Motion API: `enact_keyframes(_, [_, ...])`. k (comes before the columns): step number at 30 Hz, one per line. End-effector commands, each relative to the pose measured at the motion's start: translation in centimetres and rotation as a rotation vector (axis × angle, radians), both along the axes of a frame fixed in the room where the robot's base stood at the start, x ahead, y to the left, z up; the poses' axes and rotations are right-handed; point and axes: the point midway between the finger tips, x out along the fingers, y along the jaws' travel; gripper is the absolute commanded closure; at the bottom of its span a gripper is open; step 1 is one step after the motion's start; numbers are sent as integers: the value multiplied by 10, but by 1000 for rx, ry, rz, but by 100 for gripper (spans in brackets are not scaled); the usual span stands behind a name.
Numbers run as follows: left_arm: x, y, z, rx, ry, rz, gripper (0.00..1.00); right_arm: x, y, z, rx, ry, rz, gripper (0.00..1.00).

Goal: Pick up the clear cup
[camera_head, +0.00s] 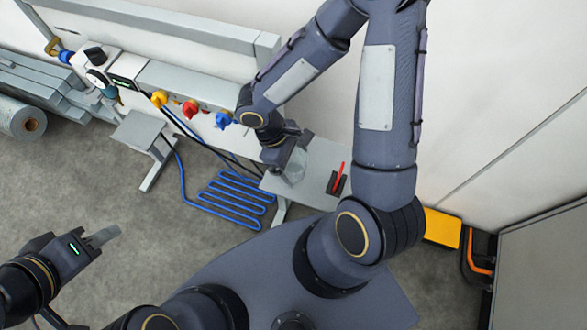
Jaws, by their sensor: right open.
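The clear cup (294,172) stands on the small grey shelf (308,185) at the centre of the view. It is see-through and faint, and its upper part is partly hidden by my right gripper. My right gripper (290,152) is open and reaches down to the cup from the upper left. I cannot tell whether its fingers touch the cup or are around it. My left gripper (106,236) is at the lower left, over the floor and far from the cup. Whether its fingers are apart is unclear.
A black holder with a red stick (340,176) is on the shelf right of the cup. Coloured knobs (190,108) line the grey bench. Blue tubing (228,198) lies below. Another grey shelf (138,130) is at left. A yellow box (441,228) is at right.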

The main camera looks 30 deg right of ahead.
Motion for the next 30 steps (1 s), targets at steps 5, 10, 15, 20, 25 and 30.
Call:
enact_keyframes(5, [0,0,-2,0,0,0,64,-1,-1,-3,0,-1,1,12])
enact_keyframes(10, [0,0,-2,0,0,0,64,-1,-1,-3,1,-1,0,27])
enact_keyframes(15, [0,0,-2,0,0,0,64,-1,-1,-3,1,-1,0,49])
enact_keyframes(20, [0,0,-2,0,0,0,64,-1,-1,-3,1,-1,0,60])
enact_keyframes(25, [0,0,-1,0,0,0,64,-1,-1,-1,1,-1,0,60])
enact_keyframes(30, [0,0,9,0,0,0,64,-1,-1,10,1,-1,0,60])
